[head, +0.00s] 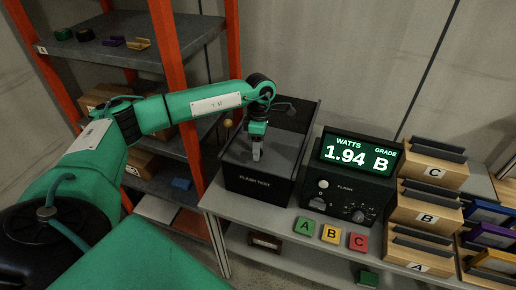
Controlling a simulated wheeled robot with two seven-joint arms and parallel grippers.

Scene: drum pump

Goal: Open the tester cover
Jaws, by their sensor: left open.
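The tester is a dark box marked FLASH TEST (255,183) on the grey bench. A dark panel (299,113) shows at its back, behind my gripper; I cannot tell how far the cover is raised. My left gripper (256,155) points down over the front part of the tester's top, open. I cannot tell whether it touches the surface. My left wrist and forearm hide part of the tester's left and back. My right gripper is out of view.
A meter (352,180) beside the tester reads 1.94 watts, grade B. Green A (304,227), yellow B (330,232) and red C (358,238) tiles lie in front. Wooden bins C, B and A (424,218) stand at right. An orange-post shelf (170,60) stands at left.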

